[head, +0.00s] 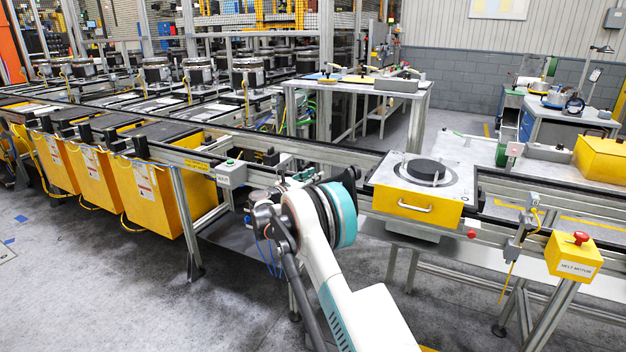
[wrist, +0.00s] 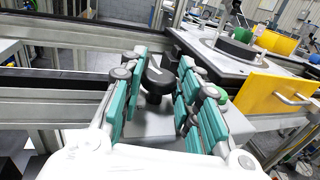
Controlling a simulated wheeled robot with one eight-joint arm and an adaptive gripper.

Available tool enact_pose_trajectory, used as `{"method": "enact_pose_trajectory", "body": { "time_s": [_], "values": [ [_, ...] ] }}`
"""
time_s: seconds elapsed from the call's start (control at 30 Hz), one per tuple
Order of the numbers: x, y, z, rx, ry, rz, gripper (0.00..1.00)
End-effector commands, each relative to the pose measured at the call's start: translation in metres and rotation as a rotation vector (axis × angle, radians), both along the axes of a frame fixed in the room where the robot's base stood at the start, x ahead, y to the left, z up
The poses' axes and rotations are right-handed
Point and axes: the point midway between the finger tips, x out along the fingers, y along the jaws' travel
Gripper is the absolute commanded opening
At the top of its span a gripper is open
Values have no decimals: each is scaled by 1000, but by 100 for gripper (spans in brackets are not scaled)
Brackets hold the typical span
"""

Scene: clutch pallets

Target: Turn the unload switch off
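In the wrist view a black knob (wrist: 158,78) stands up from a pale grey box (wrist: 165,130), with a green button (wrist: 221,94) to its right. This looks like the unload switch, but no label is readable. My gripper (wrist: 157,72) is open, with teal-padded fingers on the left and right of the knob. I cannot tell whether either finger touches it. The knob's setting cannot be read.
A pallet station with a yellow front (head: 415,206) and a black disc stands just right of my wrist. A grey box with a green button (head: 231,174) is on the rail at left. A yellow belt motor box (head: 574,258) with a red button is at right.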

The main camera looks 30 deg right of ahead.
Motion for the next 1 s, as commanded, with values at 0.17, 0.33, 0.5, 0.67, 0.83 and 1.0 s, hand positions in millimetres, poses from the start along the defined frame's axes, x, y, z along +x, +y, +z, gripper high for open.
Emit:
{"method": "enact_pose_trajectory", "body": {
  "time_s": [0.17, 0.33, 0.5, 0.67, 0.83, 1.0],
  "values": [
    [0, 0, 0, 0, 0, 2, 6],
    [-1, 0, 1, 0, 0, 29, 6],
    [-3, -1, 1, 0, 0, 106, 6],
    [-5, -3, 1, 0, 0, 226, 6],
    [-7, -5, 1, 0, 0, 383, 6],
    [-9, -8, 0, 0, 0, 542, 6]
  ]
}}
